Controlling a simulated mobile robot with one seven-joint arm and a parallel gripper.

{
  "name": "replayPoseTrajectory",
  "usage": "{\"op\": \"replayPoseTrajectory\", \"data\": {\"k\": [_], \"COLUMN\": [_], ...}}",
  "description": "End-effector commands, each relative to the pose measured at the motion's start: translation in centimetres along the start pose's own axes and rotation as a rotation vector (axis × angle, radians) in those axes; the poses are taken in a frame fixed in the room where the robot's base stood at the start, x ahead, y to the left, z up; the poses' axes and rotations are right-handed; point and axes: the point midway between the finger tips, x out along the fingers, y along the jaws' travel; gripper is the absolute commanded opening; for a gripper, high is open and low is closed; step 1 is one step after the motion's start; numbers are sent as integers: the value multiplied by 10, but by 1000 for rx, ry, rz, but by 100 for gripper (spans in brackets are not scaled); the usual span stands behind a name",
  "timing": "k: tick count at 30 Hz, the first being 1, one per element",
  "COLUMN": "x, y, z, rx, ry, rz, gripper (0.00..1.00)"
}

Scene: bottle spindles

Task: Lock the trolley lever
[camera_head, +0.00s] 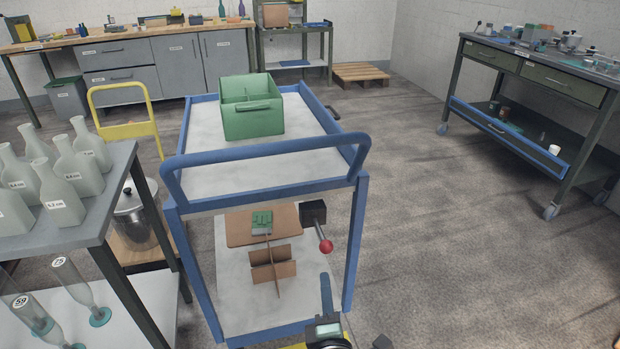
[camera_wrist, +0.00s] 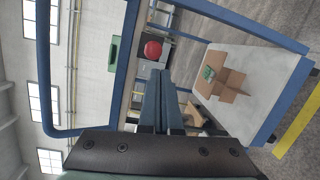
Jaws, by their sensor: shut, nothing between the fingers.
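The trolley (camera_head: 270,155) has a blue frame and pale shelves. Its lever is a short rod with a red ball knob (camera_head: 326,246), coming out of a dark box (camera_head: 312,212) under the top shelf on the right. The rod slants down toward me. My gripper (camera_head: 325,279) is below the red knob at the trolley's near end, shut and empty. In the wrist view, the closed fingers of my gripper (camera_wrist: 162,76) point toward the red knob (camera_wrist: 152,50), which shows just past their tips. I see a gap between them; its depth is hard to tell.
A green box (camera_head: 253,119) stands on the top shelf. Cardboard pieces and a small green item (camera_head: 262,222) are below it. A table with bottles (camera_head: 85,155) stands close at left. Floor right of the trolley (camera_head: 430,220) is clear.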

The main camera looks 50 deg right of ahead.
Motion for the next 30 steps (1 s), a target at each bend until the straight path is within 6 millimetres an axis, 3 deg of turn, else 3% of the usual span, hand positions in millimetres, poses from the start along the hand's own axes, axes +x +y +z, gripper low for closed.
{"op": "replayPoseTrajectory", "data": {"k": [9,30], "x": [-25,-24], "y": [-3,1], "z": [21,19], "rx": [0,13], "ry": [5,7], "rz": [1,10], "gripper": [0,0]}}
